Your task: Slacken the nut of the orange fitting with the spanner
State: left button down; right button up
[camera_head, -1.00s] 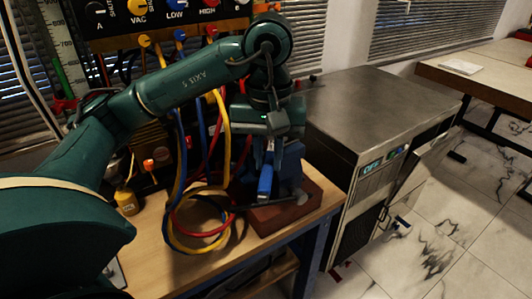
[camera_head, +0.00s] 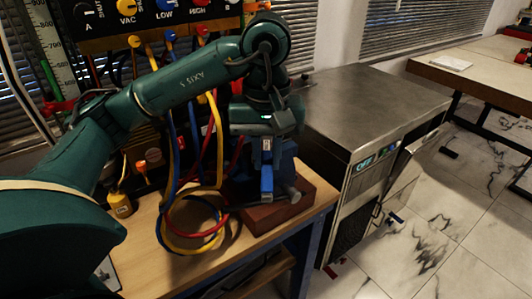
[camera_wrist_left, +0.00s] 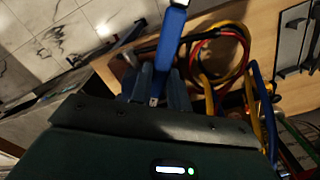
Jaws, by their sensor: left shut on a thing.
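My left gripper (camera_head: 267,145) points down over the right part of the bench, shut on the blue-handled spanner (camera_head: 267,182). In the left wrist view the spanner (camera_wrist_left: 171,45) stands out from between the fingers (camera_wrist_left: 157,85), and its far end is cut off by the top edge. A small orange piece (camera_head: 141,167), perhaps the orange fitting, shows at the rig's lower left, well left of the gripper. Its nut is too small to make out. My right gripper is not in view.
Yellow, blue and red hoses (camera_head: 222,140) loop down onto the wooden bench (camera_head: 150,240), left of the gripper. A metal cabinet (camera_head: 365,100) stands to the right.

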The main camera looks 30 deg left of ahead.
pick_arm(q)
jog(key=shift+w+d+n, duration=0.5)
jog(key=shift+d+n, duration=0.25)
jog(key=shift+n, duration=0.15)
dwell(0.5)
jog(key=shift+w+d+n, duration=0.75)
jog(key=shift+w+n, duration=0.2)
jog(key=shift+n, duration=0.25)
dwell(0.7)
jog(key=shift+s+a+m+b, duration=0.3)
jog(key=shift+s+a+m, duration=0.35)
jog(key=shift+m, duration=0.25)
dwell(0.3)
jog(key=shift+s+d, duration=0.15)
jog(key=shift+s+d, duration=1.7)
jog(key=shift+r, duration=0.15)
